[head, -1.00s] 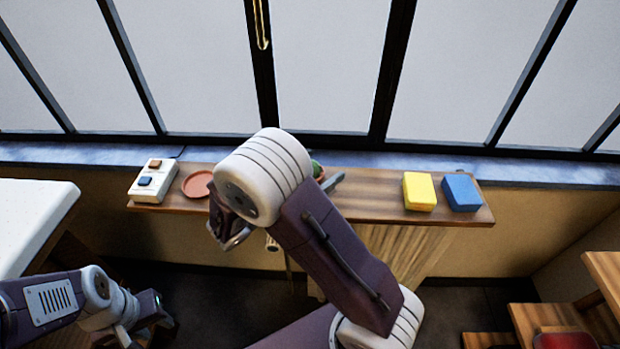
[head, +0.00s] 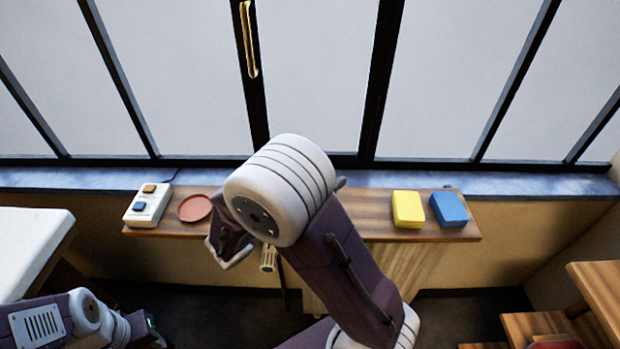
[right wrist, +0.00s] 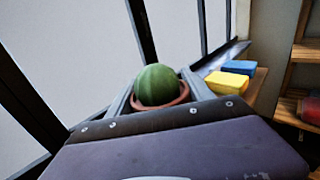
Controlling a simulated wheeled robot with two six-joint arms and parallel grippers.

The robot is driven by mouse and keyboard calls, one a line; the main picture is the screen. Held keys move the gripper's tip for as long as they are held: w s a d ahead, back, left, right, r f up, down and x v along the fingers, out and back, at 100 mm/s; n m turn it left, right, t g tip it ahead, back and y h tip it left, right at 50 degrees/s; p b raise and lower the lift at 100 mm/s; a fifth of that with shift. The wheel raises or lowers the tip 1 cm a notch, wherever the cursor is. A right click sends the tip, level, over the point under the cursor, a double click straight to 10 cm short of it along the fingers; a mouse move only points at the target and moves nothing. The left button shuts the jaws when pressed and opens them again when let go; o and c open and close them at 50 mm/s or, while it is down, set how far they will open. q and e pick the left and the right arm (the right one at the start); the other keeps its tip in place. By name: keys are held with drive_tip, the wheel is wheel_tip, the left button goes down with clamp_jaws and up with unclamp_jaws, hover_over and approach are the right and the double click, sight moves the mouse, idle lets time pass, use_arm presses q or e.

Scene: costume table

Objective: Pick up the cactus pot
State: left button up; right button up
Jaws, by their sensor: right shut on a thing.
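The cactus pot, a round green ribbed cactus (right wrist: 158,86) in a terracotta pot (right wrist: 177,106), shows in the right wrist view between the fingers of my right gripper (right wrist: 158,98). The right gripper is shut on the pot. A terracotta saucer (head: 194,208) lies empty on the wooden shelf (head: 385,205), left of my right arm. My left arm shows at the lower left of the head view; its fingers are cut off by the frame edge.
A yellow block (head: 407,209) and a blue block (head: 449,210) lie at the shelf's right. The window (head: 310,80) rises behind. A white table (head: 30,245) stands at left.

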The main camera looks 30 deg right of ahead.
drive_tip(key=s+d+r+b, duration=0.3)
drive_tip(key=s+r, duration=0.2)
drive_tip(key=s, duration=0.2)
drive_tip(key=shift+s+d, duration=0.25)
drive_tip(key=shift+d, duration=0.05)
